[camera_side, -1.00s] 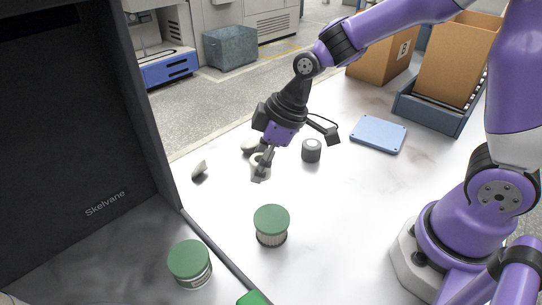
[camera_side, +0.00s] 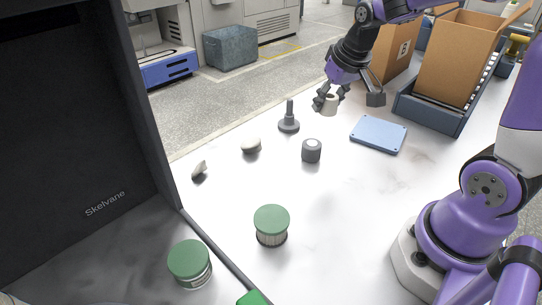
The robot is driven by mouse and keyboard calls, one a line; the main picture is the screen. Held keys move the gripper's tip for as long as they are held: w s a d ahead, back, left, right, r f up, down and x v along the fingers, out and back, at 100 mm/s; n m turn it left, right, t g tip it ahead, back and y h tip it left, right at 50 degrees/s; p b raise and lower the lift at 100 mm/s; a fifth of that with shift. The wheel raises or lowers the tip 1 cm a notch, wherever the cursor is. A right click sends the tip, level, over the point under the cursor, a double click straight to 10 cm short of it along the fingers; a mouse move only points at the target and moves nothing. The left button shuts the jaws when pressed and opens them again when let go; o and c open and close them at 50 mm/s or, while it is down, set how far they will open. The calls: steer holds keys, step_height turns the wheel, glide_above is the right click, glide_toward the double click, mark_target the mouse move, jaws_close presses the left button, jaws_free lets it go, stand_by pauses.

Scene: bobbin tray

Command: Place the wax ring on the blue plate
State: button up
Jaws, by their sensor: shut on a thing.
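My gripper (camera_side: 327,104) is shut on the wax ring (camera_side: 330,107), a small cream-coloured ring with a dark opening at its top. It holds the ring raised, to the left of and behind the blue plate as seen here. The fingers hide part of the ring. The blue plate (camera_side: 378,135) is a flat light-blue square lying on the white table, with nothing on it.
A grey peg on a round base (camera_side: 288,125), a dark grey cylinder (camera_side: 311,151), a pale rounded lump (camera_side: 250,146) and a pale shard (camera_side: 199,170) lie on the table (camera_side: 350,220). Green-lidded jars (camera_side: 271,220) (camera_side: 190,262) stand in front. A cardboard box (camera_side: 455,65) stands behind.

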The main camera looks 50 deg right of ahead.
steer(key=s+d+m+h, duration=0.1)
steer(key=s+d+m, duration=0.25)
steer(key=d, duration=0.45)
glide_above(377, 128)
steer(key=s+a, duration=0.1)
steer(key=shift+g, duration=0.4)
steer(key=f, duration=0.6)
steer(key=shift+a+f, duration=0.2)
steer(key=shift+s+d+f, duration=0.1)
steer(key=shift+d+f, duration=0.05)
steer(key=shift+d, duration=0.05)
steer(key=shift+f, duration=1.95)
steer(key=shift+f, duration=0.2)
steer(key=o, duration=1)
steer(key=shift+c, duration=0.2)
